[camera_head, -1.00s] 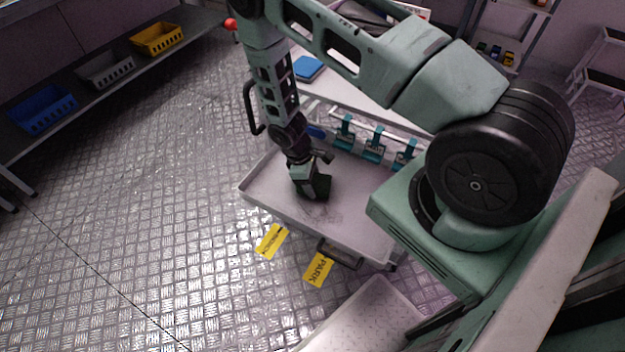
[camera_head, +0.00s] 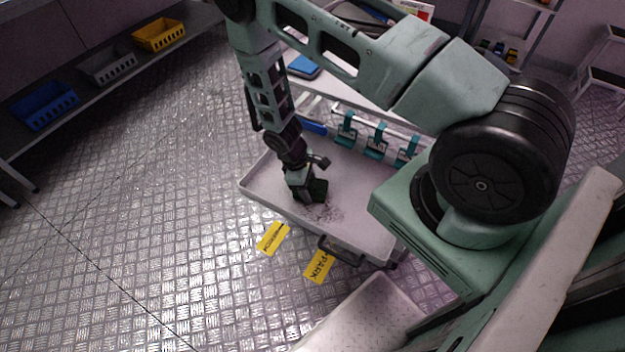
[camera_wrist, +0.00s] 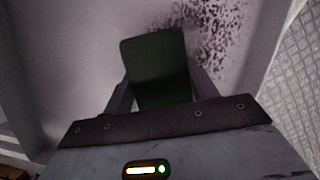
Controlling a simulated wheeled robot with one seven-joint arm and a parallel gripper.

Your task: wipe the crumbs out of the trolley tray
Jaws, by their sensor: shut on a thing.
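The trolley tray (camera_head: 262,190) is a shallow pale tray with a raised rim in the middle of the head view. Dark crumbs (camera_head: 328,213) lie on its floor, just beside and in front of my gripper (camera_head: 303,196). In the wrist view the crumbs (camera_wrist: 205,35) form a dense speckled patch to the upper right. My gripper is shut on a dark green block-like pad (camera_wrist: 158,66), which also shows low in the tray in the head view (camera_head: 319,190). I cannot tell if the pad touches the tray floor.
A dark handle (camera_head: 340,252) and yellow tags (camera_head: 318,266) are at the tray's near edge. Teal clips (camera_head: 376,142) line a rail behind the tray, with a blue item (camera_head: 313,127) beside them. Blue, grey and yellow baskets (camera_head: 158,34) sit on a shelf at left. Open floor lies left.

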